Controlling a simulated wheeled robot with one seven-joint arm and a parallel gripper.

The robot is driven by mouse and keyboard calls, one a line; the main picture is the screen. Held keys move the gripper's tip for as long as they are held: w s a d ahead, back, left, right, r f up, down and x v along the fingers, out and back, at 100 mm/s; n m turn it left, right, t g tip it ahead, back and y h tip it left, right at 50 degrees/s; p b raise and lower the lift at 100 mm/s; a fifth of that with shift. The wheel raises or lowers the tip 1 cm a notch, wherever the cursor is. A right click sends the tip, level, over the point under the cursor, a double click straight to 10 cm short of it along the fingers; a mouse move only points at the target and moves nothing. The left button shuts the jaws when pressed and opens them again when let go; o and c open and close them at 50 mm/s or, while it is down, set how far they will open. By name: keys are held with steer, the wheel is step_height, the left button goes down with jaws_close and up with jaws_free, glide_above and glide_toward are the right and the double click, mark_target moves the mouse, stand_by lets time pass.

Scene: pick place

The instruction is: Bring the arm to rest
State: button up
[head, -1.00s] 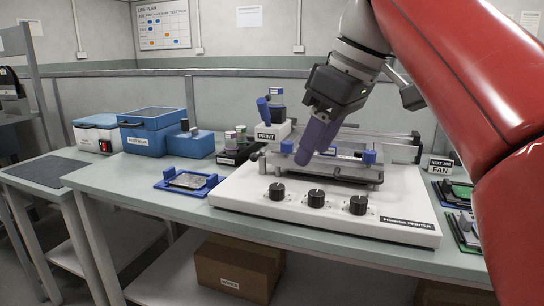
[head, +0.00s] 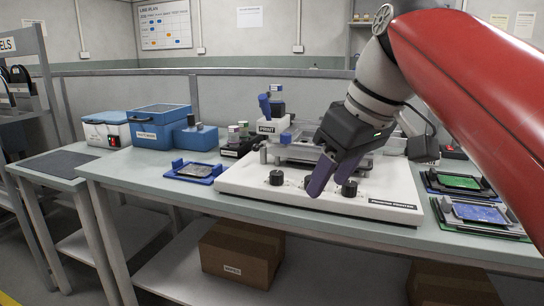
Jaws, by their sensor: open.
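My gripper (head: 322,175) hangs from the red and grey arm over the front of the white printer (head: 400,207). Its two purple fingers are apart and nothing shows between them. The fingertips are close to the printer's front knobs in the picture; I cannot tell whether they touch anything. The red upper arm fills the right side of the head view.
A blue fixture holding a board (head: 193,171) lies left of the printer. Blue boxes (head: 158,128) stand at the back left. Boards in trays (head: 478,213) lie at the right. A cardboard box (head: 241,255) sits on the lower shelf.

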steer(key=s+d+f+m+h, duration=0.1)
steer(key=s+d+f+m, duration=0.1)
steer(key=f, duration=0.6)
steer(key=s+d+f+m+t+h, duration=0.1)
steer(key=s+d+f+m, duration=0.1)
steer(key=s+f, duration=0.3)
steer(key=s+d+f+m+t+h, duration=0.1)
steer(key=s+d+f+m, duration=0.1)
steer(key=f, duration=1.1)
steer(key=shift+s+d+m, duration=0.3)
steer(key=shift+s+m, duration=0.5)
steer(key=shift+m, duration=0.3)
